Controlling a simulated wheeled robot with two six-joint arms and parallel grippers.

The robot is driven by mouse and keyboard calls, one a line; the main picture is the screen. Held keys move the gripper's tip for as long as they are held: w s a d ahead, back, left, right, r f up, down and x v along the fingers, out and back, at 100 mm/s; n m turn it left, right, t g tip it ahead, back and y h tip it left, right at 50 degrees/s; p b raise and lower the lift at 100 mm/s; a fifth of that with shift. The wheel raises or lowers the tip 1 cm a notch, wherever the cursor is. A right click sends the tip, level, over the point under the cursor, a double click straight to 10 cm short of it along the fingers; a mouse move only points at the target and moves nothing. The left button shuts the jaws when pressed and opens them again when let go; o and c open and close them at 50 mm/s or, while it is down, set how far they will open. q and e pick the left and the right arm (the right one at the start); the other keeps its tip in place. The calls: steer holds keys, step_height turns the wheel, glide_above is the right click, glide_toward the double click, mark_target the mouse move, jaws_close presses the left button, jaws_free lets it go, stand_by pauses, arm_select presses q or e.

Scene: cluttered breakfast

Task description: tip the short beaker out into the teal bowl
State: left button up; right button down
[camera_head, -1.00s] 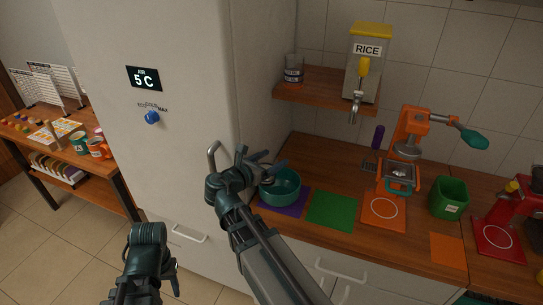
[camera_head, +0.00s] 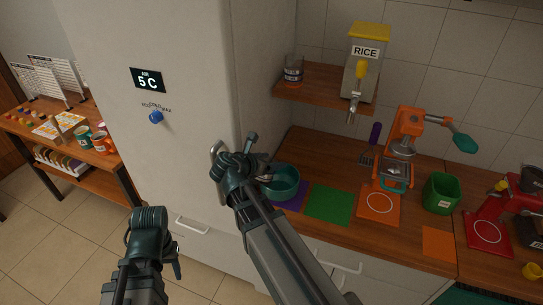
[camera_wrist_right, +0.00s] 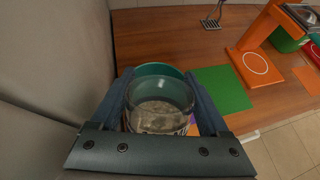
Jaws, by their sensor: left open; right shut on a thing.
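My right gripper (camera_head: 262,158) is at the left rim of the teal bowl (camera_head: 285,186), in front of the white cabinet side. In the right wrist view it is shut on a clear glass beaker (camera_wrist_right: 160,112), held between both fingers. Something greyish shows inside the glass; I cannot tell what it is. The teal bowl (camera_wrist_right: 158,70) shows just behind the beaker's rim, mostly hidden by it. In the head view the gripper largely hides the beaker. My left gripper (camera_head: 177,262) is open, low at the lower left, away from the counter.
The bowl stands on a purple mat (camera_head: 299,203) beside a green mat (camera_head: 328,202). An orange press (camera_head: 400,150), a green bin (camera_head: 441,193) and a red machine (camera_head: 510,215) stand to the right. Another glass (camera_head: 293,70) and a rice dispenser (camera_head: 368,60) are on the shelf.

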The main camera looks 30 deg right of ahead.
steer(key=shift+y+p, duration=0.6)
steer(key=shift+p, duration=0.2)
steer(key=f+g+y+p, duration=0.1)
steer(key=y+p, duration=0.1)
steer(key=y, duration=0.1)
steer(key=shift+w+d+f+g+p, duration=0.1)
steer(key=shift+f+g+p, duration=0.25)
steer(key=shift+g+p, duration=0.05)
steer(key=shift+w+d+f+g+y+b, duration=0.15)
steer(key=shift+f+g+y+b, duration=0.55)
steer(key=shift+y, duration=1.35)
steer(key=shift+s+d+f+g+y+b, duration=0.15)
steer(key=shift+f+g+y, duration=0.2)
steer(key=shift+g+y, duration=1.3)
steer(key=shift+w+d+f+g+y+b, duration=0.15)
steer(key=shift+f+g+y+b, duration=0.25)
steer(key=shift+y, duration=2.1)
